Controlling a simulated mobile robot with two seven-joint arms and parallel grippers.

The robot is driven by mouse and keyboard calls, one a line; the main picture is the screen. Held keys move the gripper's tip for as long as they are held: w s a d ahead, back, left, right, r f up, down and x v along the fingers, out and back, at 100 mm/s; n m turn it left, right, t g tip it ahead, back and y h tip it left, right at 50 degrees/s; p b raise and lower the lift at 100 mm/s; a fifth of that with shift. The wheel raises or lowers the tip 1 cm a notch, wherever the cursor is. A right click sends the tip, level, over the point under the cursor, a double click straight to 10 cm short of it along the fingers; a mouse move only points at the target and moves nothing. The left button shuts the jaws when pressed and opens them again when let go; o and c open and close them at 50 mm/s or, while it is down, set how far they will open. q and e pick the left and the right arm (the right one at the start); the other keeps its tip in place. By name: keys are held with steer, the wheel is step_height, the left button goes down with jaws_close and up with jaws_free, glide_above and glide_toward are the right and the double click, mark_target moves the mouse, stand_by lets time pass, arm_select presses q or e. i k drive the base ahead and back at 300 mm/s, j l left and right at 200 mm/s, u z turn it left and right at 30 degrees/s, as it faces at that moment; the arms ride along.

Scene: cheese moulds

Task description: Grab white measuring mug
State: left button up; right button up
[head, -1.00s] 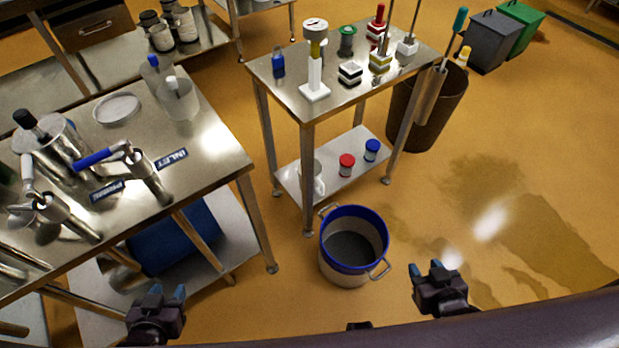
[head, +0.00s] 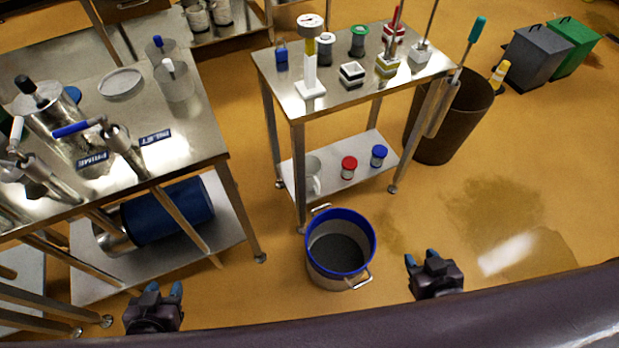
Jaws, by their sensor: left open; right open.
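A whitish mug with a handle (head: 314,178) stands on the lower shelf of the small steel table, partly hidden by the table's front left leg. I cannot make out any markings on it. A translucent beaker-like vessel (head: 178,84) stands on the left steel table. My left gripper (head: 164,290) is open and empty at the bottom left, below the left table. My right gripper (head: 421,258) is open and empty over the floor, right of the bucket. Both grippers are well apart from the mug.
A blue-rimmed bucket (head: 340,270) stands on the floor in front of the small table (head: 330,102). Red-lidded (head: 348,167) and blue-lidded (head: 379,156) jars share the mug's shelf. A brown bin (head: 450,120) stands right of it.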

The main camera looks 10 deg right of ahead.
mark_target(313, 164)
steer(key=l+u, duration=0.2)
steer(key=l, duration=0.25)
steer(key=k+l+u, duration=0.25)
steer(key=l, duration=0.15)
steer(key=l+u, duration=0.2)
steer(key=l, duration=0.2)
steer(key=k+l+u, duration=0.2)
steer(key=l, duration=0.2)
steer(key=k+l+u, duration=0.2)
steer(key=l, duration=0.2)
steer(key=l+u, duration=0.2)
steer(key=l, duration=0.25)
steer(key=l+u, duration=0.25)
steer(key=l, duration=0.15)
steer(key=k+l+u, duration=0.2)
steer(key=l, duration=0.2)
steer(key=i+l+u, duration=0.25)
steer(key=l, duration=0.15)
steer(key=l+u, duration=0.25)
steer(key=l, duration=0.2)
steer(key=i+l+u, duration=0.2)
steer(key=l+u, duration=0.2)
steer(key=l, duration=0.15)
